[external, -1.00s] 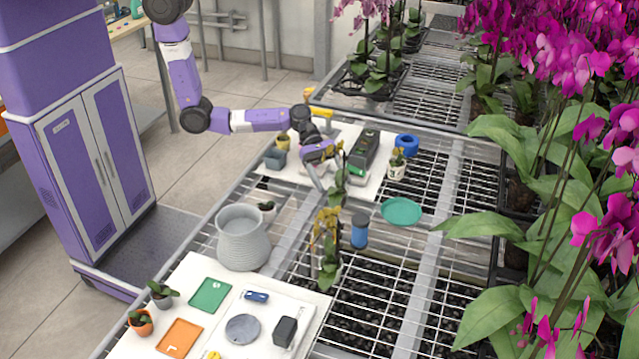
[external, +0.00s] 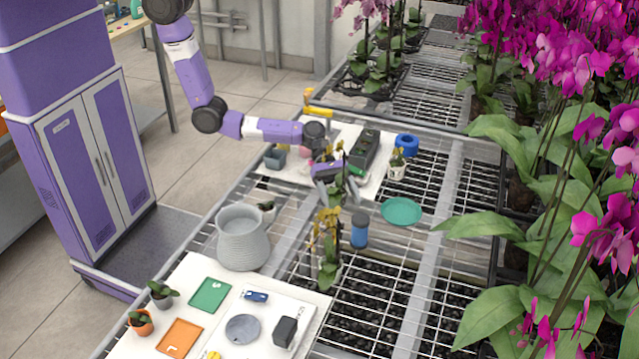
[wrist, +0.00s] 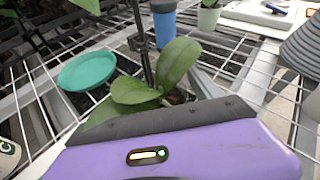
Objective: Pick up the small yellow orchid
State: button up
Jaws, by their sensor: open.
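A small orchid with yellowish flowers on a thin stem (external: 340,162) stands on the bench by my gripper (external: 343,184). In the wrist view its broad green leaves (wrist: 165,72) are just ahead of my gripper's purple body, with a dark stem rising beside them. My gripper is open around or right beside this plant; I cannot tell which. Its pot is mostly hidden. A second yellow-flowered orchid (external: 328,247) stands nearer the camera, apart from my gripper. A smaller plant with yellowish flowers in a pale pot (external: 397,162) stands to the right.
A ribbed grey pot (external: 243,240) stands to the left. A dark box (external: 364,150) and blue tape roll (external: 407,145) are behind.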

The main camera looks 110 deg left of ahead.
grip_shut()
jog(key=shift+r, duration=0.2)
